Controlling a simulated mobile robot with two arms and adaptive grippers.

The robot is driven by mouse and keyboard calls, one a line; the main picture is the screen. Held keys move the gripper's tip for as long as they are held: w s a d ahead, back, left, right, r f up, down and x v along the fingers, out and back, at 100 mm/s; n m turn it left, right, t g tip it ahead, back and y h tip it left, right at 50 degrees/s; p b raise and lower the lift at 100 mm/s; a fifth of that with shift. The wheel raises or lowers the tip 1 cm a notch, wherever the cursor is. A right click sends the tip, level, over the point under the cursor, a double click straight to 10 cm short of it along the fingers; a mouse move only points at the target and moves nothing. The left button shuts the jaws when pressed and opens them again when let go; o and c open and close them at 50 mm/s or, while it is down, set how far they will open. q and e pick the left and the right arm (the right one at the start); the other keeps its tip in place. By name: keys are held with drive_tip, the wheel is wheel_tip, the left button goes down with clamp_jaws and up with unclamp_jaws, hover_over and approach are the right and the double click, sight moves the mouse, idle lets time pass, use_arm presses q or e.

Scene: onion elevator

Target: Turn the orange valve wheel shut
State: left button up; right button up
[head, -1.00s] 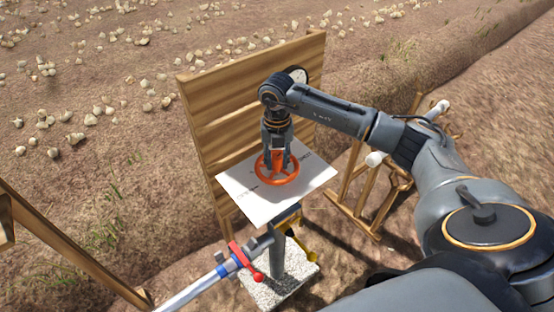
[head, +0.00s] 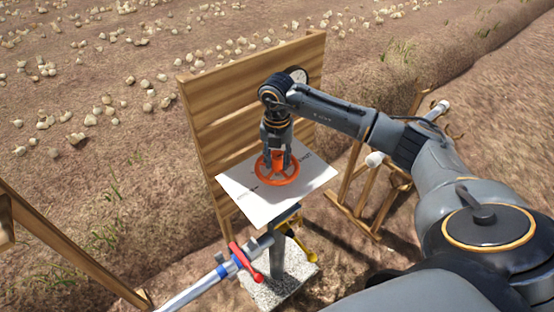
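The orange valve wheel (head: 291,179) lies flat over a white marked plate in front of a wooden panel. My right gripper (head: 276,166) points straight down over the wheel's middle. Its fingers stand apart on either side of the orange hub (head: 274,152), inside the rim. I cannot tell whether the fingers touch the hub or spokes. The gripper hides part of the wheel. My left gripper is not in view.
The white plate (head: 250,200) stands on a grey post with a stone base (head: 290,284). Below it are a pipe with a red handle (head: 246,262) and a yellow handle (head: 304,248). The wooden panel (head: 215,110) rises behind. A wooden rack (head: 358,205) stands right.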

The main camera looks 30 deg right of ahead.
sight(277, 157)
drive_tip(key=shift+o, duration=1.4)
drive_tip(key=shift+r, duration=0.1)
wheel_tip(277, 157, up, 12)
